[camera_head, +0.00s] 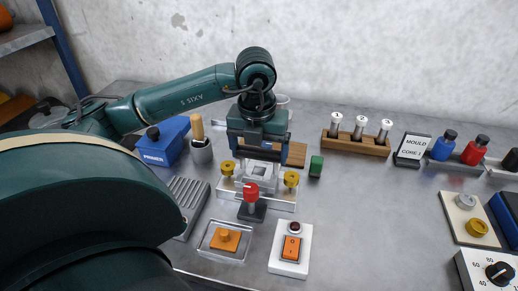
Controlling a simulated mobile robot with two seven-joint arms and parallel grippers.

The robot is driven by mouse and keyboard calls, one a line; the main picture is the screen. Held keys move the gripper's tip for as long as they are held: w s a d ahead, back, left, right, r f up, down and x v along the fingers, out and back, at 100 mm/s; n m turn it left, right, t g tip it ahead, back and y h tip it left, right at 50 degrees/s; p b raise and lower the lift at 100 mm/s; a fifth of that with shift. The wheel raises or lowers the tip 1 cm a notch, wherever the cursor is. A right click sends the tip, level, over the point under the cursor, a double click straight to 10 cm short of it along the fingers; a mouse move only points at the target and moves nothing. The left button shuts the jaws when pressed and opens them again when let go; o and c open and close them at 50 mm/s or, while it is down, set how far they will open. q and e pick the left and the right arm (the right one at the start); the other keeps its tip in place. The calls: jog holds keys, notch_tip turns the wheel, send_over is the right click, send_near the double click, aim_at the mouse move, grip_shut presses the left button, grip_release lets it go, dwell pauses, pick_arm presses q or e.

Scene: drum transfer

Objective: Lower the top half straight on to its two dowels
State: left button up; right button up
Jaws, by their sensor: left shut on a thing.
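My left gripper (261,158) points down at the middle of the bench and is shut on the top half, a pale grey block (262,171) with a square recess. The block is over a silver base (270,199). Two yellow knobs (228,168) (291,179) stand on either side of it. I cannot tell whether the top half touches the base. The two dowels cannot be made out; the gripper and block cover that area. My right gripper is not in view.
A red-knobbed lever (251,195) stands close in front of the base. A clear tray with an orange part (226,239) and an orange switch (291,248) lie nearer. A green block (316,166) and a wooden rack (355,143) stand to the right. Bench right of centre is clear.

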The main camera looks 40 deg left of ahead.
pick_arm(q)
jog(key=shift+f+b, duration=0.75)
jog(key=shift+f, duration=0.15)
jog(key=o, duration=1.5)
jog(key=shift+o, duration=0.2)
jog(key=shift+r, duration=0.1)
jog(key=shift+r+p, duration=1.4)
jog(key=shift+r, duration=0.35)
jog(key=shift+r+p, duration=1.45)
jog(key=shift+r, duration=0.55)
jog(key=shift+s+f, duration=0.1)
